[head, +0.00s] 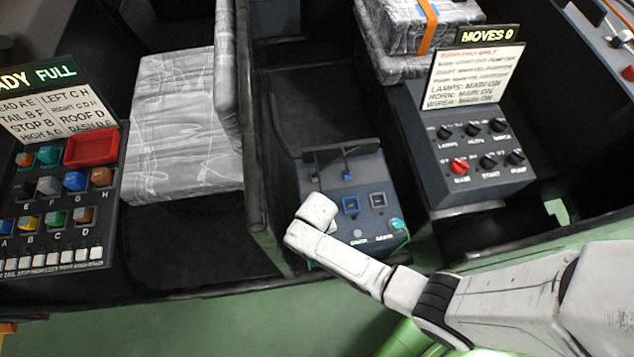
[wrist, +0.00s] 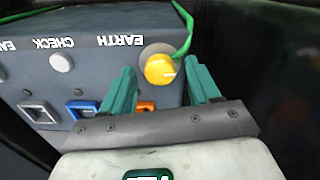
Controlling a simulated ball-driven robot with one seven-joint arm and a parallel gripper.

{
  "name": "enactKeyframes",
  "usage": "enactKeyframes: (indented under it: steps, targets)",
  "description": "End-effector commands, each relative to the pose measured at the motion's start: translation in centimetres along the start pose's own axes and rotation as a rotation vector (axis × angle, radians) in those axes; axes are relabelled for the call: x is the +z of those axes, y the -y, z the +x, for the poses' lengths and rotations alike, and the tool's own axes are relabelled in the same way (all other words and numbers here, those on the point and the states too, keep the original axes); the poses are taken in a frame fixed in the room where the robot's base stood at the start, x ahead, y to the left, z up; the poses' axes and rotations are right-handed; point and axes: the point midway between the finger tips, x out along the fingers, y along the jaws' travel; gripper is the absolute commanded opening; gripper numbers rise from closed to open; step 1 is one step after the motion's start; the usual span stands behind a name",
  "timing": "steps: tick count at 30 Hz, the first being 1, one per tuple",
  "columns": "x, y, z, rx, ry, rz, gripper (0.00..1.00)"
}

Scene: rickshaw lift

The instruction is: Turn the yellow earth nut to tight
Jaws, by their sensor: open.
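The yellow earth nut (wrist: 160,69) sits on the grey box (wrist: 90,30) beside the word EARTH in the wrist view. It has a pale mark line toward the right and a light ring behind it. A green wire (wrist: 187,30) runs from beside it up to the box's top edge. My gripper (wrist: 160,64) is open, with one teal finger on each side of the nut in the picture. Whether the fingers touch it or are still short of it I cannot tell. In the head view my white wrist hides the nut and the fingers.
A black partition (head: 262,200) stands close left of my wrist. A knob panel (head: 465,165) stands right, a button panel (head: 60,200) far left.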

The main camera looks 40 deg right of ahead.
Motion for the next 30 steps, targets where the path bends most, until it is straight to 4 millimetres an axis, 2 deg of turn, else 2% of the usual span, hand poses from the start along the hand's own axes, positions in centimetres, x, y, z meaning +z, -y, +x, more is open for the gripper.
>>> enactKeyframes:
  steps: [5, 8, 21, 25, 30]
  targets:
    - [0.0, 0.0, -0.2, 0.0, 0.0, -0.001, 0.61]
    - [0.0, 0.0, -1.0, -0.001, -0.001, 0.0, 0.61]
    - [0.0, 0.0, -8.4, -0.001, -0.001, 0.0, 0.61]
    - [0.0, 0.0, -9.9, -0.001, -0.001, 0.0, 0.61]
    - [0.0, 0.0, -10.8, 0.0, 0.0, 0.0, 0.61]
